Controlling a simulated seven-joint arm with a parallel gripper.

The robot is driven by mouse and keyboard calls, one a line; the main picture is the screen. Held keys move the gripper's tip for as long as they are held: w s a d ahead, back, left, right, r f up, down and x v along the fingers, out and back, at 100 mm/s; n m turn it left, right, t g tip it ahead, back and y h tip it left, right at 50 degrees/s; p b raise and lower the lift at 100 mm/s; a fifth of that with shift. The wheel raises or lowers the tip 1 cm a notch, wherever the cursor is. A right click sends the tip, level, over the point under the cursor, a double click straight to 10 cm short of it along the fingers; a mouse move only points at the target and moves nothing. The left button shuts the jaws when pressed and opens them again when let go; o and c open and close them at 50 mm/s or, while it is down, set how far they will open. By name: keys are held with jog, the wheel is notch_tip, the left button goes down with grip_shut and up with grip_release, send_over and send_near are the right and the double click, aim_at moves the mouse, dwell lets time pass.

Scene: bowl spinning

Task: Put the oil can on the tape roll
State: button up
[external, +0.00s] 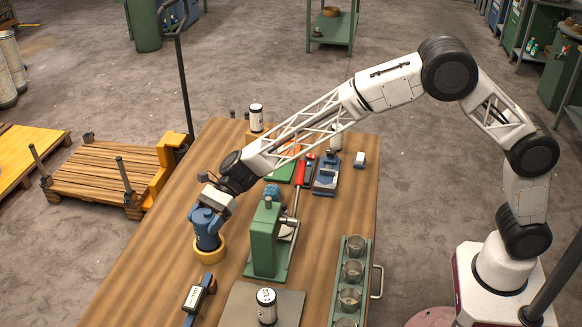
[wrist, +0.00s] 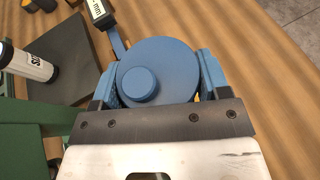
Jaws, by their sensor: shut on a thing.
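The blue oil can (external: 207,239) stands upright at the left side of the table, over the yellow tape roll (external: 209,256). Its lower end appears to be at or inside the ring. I cannot tell whether it rests on the roll or is just above it. My gripper (external: 210,211) is shut on the upper part of the can from above. In the wrist view, the can's round top and cap (wrist: 139,86) sit between my two blue fingers. The tape roll is almost wholly hidden there, with only a small yellow patch beside the right finger.
A green press (external: 264,241) stands close to the right of the can. A digital caliper (external: 194,298) lies in front. A grey plate (external: 285,303) carries a white canister (external: 266,306). A green rack of metal cups (external: 338,290) is at the right. The table's left edge is near.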

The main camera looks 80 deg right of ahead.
jog(key=o, duration=1.3)
jog(key=shift+f, duration=0.1)
jog(key=shift+c, duration=0.2)
jog(key=shift+d, duration=0.1)
jog(key=v, duration=1.2)
jog(key=shift+r, duration=0.2)
